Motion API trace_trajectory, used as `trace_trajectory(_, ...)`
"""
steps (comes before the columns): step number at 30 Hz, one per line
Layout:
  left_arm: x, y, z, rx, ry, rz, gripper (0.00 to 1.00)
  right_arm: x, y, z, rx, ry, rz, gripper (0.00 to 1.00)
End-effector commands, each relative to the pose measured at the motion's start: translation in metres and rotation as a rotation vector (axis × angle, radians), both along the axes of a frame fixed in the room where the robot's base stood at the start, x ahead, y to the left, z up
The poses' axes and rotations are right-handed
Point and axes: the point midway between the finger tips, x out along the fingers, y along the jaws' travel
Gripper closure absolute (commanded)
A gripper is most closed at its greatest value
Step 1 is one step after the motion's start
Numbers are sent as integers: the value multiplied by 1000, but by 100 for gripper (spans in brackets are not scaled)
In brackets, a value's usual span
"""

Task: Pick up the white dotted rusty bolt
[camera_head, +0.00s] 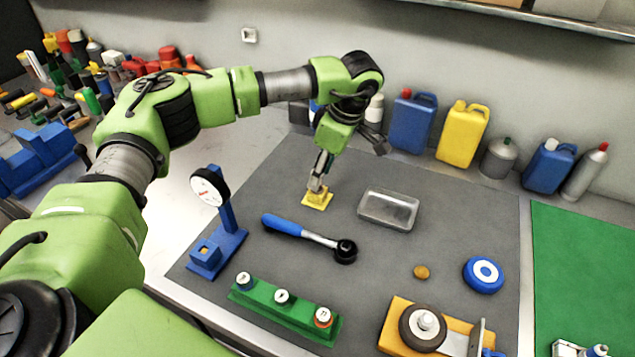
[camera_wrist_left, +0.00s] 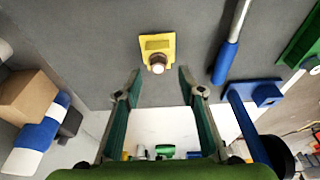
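A bolt (camera_wrist_left: 157,64) with a brownish shank and a pale, white-looking end stands in a yellow holder (camera_wrist_left: 157,45) in the left wrist view. White dots cannot be made out at this size. In the head view the yellow holder (camera_head: 317,199) lies on the grey mat, and my left gripper (camera_head: 317,184) is right over it, hiding most of the bolt. In the left wrist view my left gripper (camera_wrist_left: 161,88) is open, its fingers spread with the bolt beyond and between their tips. Nothing is between the fingers. My right gripper is not in view.
A clear tray (camera_head: 388,209) stands right of the holder. A blue-handled ratchet (camera_head: 300,231) lies in front. A dial gauge stand (camera_head: 217,235) is at left, and a green block (camera_head: 262,305) with several round pieces is nearer. Jugs (camera_head: 462,135) line the wall.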

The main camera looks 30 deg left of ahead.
Motion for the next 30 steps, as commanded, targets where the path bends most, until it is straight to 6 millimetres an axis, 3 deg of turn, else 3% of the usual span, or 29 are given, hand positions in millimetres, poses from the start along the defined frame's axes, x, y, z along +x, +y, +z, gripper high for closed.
trace_trajectory(2,1,1,-8,2,5,0,64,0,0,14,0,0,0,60)
trace_trajectory(7,1,6,-29,1,2,1,64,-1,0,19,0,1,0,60)
trace_trajectory(14,1,7,-33,0,0,0,64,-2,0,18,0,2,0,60)
trace_trajectory(15,1,7,-33,0,0,0,66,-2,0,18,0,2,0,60)
trace_trajectory(19,1,7,-33,0,0,0,100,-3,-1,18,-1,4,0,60)
trace_trajectory(30,2,7,-32,0,0,1,100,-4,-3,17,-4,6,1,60)
